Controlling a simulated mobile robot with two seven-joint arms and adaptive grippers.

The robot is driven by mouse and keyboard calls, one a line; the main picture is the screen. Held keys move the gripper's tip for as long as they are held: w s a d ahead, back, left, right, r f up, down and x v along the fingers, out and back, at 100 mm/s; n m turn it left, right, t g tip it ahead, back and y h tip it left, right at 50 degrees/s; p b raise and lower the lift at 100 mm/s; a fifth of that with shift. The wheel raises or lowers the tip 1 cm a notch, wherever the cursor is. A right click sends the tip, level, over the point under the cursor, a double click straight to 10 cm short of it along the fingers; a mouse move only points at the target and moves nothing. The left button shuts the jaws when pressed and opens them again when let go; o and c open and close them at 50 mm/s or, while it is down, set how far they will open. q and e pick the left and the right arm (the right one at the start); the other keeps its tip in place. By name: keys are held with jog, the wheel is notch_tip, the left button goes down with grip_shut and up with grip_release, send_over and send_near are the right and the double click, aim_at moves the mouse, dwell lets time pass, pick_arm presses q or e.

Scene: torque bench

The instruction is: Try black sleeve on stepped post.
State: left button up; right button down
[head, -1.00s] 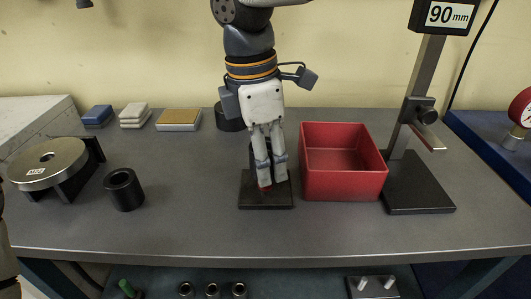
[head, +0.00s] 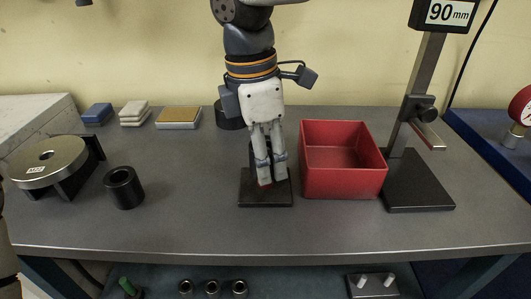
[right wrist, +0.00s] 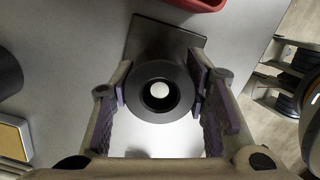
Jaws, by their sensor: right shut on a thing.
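My right gripper (head: 270,183) points down over the dark square base plate (head: 265,202) in the middle of the bench. It is shut on a black sleeve (right wrist: 139,101), which shows between the fingers in the right wrist view. A pale round post top (right wrist: 160,90) shows inside the sleeve's bore, so the sleeve is lined up over or around the stepped post. How far down it sits cannot be told, as the fingers hide most of it in the head view. My left gripper is not in view.
A red bin (head: 343,190) stands close to the right of the gripper, with a height gauge (head: 418,185) beyond it. Another black hollow cylinder (head: 124,190) and a round metal fixture (head: 48,160) stand at left. The front of the bench is clear.

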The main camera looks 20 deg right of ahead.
jog(key=c, duration=0.8)
grip_release()
jog(key=shift+c, duration=0.2)
jog(key=r, duration=0.4)
jog(key=a+r, duration=0.1)
jog(key=r, duration=0.7)
jog(key=shift+s+a, duration=0.1)
jog(key=shift+a, duration=0.15)
